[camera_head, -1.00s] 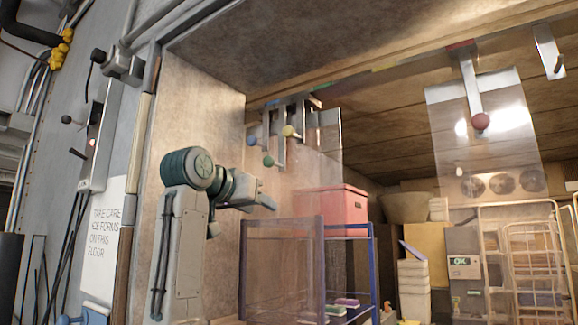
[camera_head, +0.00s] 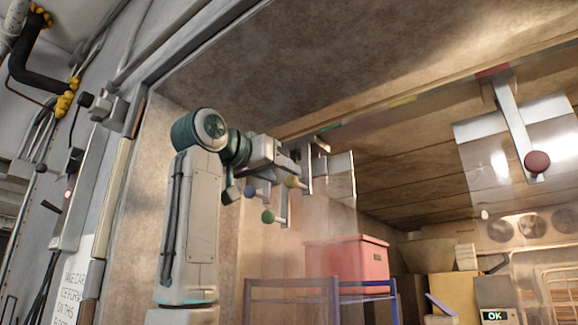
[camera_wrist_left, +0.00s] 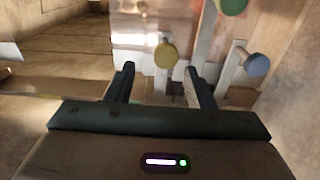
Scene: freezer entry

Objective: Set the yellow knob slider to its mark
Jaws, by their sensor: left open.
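The yellow knob (camera_head: 291,181) hangs on a metal slider below the overhead rail, close to my left gripper (camera_head: 294,156). In the left wrist view the yellow knob (camera_wrist_left: 166,54) shows between the two open fingers of my left gripper (camera_wrist_left: 159,70). The fingers are apart from each other; I cannot tell how far the knob is in depth. A yellow mark (camera_head: 402,101) is on the rail, to the right of the knob. My right gripper is out of view.
A blue knob (camera_head: 250,191) and a green knob (camera_head: 268,216) hang close beside the yellow one. A red knob (camera_head: 537,162) hangs far right with a clear strip. Green (camera_head: 330,127) and red (camera_head: 490,70) marks are on the rail. A pink box (camera_head: 346,258) stands below.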

